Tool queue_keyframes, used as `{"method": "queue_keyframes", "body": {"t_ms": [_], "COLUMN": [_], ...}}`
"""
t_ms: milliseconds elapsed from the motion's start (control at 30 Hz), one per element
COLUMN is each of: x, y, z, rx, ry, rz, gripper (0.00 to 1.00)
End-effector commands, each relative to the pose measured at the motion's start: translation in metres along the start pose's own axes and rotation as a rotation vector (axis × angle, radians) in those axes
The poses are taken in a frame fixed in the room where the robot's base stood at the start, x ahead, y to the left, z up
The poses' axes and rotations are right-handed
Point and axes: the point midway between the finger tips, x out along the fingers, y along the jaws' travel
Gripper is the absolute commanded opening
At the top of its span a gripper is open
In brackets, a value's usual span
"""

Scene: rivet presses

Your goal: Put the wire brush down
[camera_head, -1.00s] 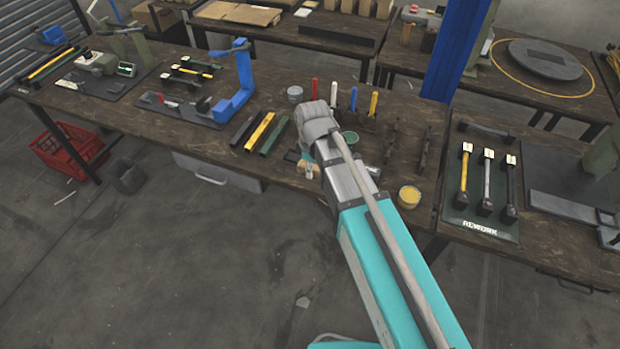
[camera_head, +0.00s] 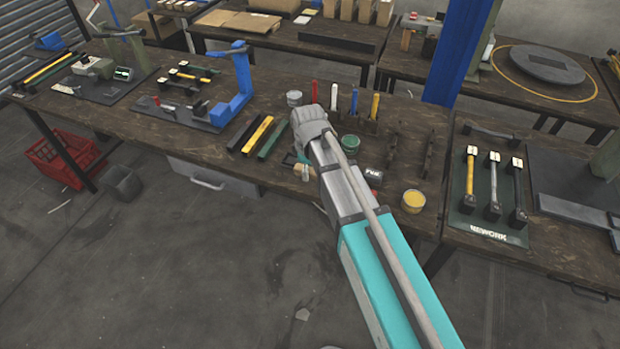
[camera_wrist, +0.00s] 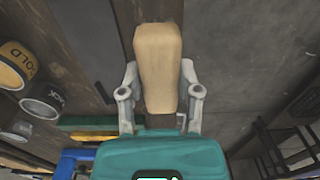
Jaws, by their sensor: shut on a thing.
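The wire brush shows in the wrist view as a tan, wood-coloured block (camera_wrist: 158,65) with a rounded end. My gripper (camera_wrist: 160,98) is shut on it, one grey finger on each side. No bristles are visible. In the head view my gripper is mostly hidden behind my wrist, over the front part of the middle workbench (camera_head: 225,150). Only a little tan and teal shows below the wrist there. I cannot tell whether the brush touches the bench.
Black, yellow and green bars (camera_head: 264,135) lie left of my wrist. A green can (camera_head: 350,144), a dark can (camera_head: 374,177) and a yellow-filled tub (camera_head: 413,202) stand to its right. Coloured upright tools (camera_head: 354,101) stand behind. The bench's front edge is close.

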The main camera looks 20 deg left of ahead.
Motion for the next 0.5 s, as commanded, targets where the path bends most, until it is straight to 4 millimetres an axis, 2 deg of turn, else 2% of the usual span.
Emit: {"method": "queue_keyframes", "body": {"t_ms": [167, 500], "x": [0.006, 0.033], "y": [0.003, 0.007], "z": [-0.003, -0.005], "rx": [0.000, -0.001], "ry": [0.000, 0.000], "rz": [0.000, 0.000], "gripper": [0.07, 0.07]}}
